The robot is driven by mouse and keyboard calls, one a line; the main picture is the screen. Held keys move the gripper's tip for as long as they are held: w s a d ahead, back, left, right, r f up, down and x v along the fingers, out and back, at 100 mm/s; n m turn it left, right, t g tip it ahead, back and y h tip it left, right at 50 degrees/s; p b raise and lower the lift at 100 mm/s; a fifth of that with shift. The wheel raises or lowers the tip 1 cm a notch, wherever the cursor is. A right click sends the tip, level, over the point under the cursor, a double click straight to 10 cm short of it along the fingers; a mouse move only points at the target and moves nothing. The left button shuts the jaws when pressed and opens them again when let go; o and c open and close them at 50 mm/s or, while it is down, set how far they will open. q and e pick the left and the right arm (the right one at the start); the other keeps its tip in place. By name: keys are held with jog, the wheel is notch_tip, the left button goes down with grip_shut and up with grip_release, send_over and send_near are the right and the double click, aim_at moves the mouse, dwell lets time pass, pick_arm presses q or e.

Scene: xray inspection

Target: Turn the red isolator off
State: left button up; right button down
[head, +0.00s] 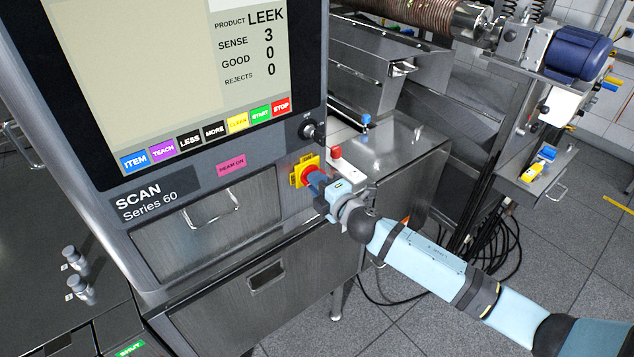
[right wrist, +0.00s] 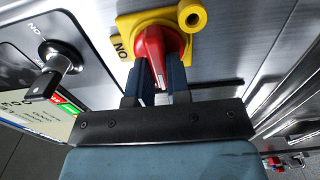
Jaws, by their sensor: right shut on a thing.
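The red isolator (head: 307,174) is a red rotary handle on a yellow plate, at the right end of the scanner's front panel below the screen. In the right wrist view the red handle (right wrist: 155,48) stands out from the yellow plate (right wrist: 128,24), which carries partly hidden lettering at its left. My right gripper (head: 318,183) reaches in from the right. In the wrist view its two dark fingers (right wrist: 160,84) are on either side of the handle, shut on it. The fingers hide part of the handle. My left gripper is not in view.
A black key switch (head: 309,130) sits on the panel above the isolator; it also shows in the right wrist view (right wrist: 52,72). A pink BEAM ON label (head: 231,165) and a drawer handle (head: 212,209) are nearby. A red button (head: 336,152) stands to the right.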

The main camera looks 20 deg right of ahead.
jog(key=c, duration=1.1)
grip_release()
jog(key=shift+s, duration=0.1)
jog(key=shift+b+v, duration=1.35)
jog(key=shift+v, duration=5.45)
